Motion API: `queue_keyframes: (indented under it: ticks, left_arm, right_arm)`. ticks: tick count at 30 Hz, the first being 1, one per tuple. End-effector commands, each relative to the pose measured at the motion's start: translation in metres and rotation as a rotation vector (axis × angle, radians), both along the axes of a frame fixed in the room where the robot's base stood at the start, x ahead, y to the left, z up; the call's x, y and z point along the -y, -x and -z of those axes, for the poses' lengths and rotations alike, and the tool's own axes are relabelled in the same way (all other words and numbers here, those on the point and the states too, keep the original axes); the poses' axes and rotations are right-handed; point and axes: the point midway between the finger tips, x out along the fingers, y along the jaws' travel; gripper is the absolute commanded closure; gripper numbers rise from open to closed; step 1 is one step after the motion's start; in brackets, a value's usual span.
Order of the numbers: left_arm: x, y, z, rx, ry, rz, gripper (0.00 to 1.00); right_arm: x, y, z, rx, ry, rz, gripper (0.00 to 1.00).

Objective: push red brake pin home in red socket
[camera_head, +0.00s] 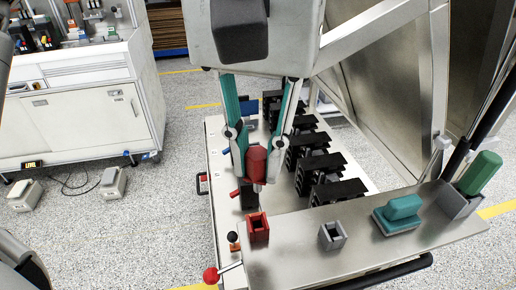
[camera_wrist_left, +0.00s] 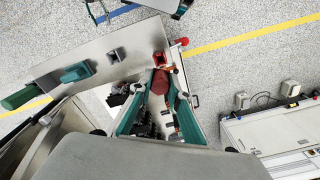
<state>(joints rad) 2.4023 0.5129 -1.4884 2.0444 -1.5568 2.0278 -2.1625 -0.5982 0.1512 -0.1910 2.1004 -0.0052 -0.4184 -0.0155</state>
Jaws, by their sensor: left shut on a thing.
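My left gripper (camera_head: 257,172) comes down from the top in the head view. Its teal fingers are shut on the red brake pin (camera_head: 257,162), which hangs roughly upright. The red socket (camera_head: 258,229) is a square, open-topped block at the left end of the steel shelf (camera_head: 290,262). In the head view the pin shows behind the socket, with a gap between them. In the left wrist view the pin (camera_wrist_left: 159,84) shows between the fingers, just below the socket (camera_wrist_left: 160,60) in the picture. My right gripper does not show clearly.
The shelf also holds a grey socket (camera_head: 332,236), a teal block (camera_head: 402,210) and a green handle (camera_head: 482,174). A red-knobbed lever (camera_head: 211,275) stands at its left end. Several black breakers (camera_head: 313,160) line the panel behind. A white cabinet (camera_head: 80,110) stands left, across open floor.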

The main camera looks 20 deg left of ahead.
Motion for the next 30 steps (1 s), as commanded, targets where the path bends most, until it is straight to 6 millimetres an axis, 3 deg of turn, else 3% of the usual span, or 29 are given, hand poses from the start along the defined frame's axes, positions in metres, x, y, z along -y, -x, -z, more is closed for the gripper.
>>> queue_keyframes:
  ticks: [5,9,14,21,30]
  left_arm:
    - [0.000,0.001,-0.004,0.004,-0.001,-0.001,1.00]
    - [0.000,-0.001,0.013,-0.004,-0.002,0.002,1.00]
    - [0.000,-0.001,0.028,-0.006,-0.003,0.001,1.00]
    - [0.000,-0.001,0.048,-0.003,-0.002,0.001,1.00]
    - [0.000,0.000,0.058,-0.002,-0.001,0.000,1.00]
  right_arm:
    - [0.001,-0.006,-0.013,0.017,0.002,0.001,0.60]
    - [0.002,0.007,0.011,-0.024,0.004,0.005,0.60]
    - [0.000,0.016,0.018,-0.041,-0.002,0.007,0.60]
    - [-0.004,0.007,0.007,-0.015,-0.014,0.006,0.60]
    - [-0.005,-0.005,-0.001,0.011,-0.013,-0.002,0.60]
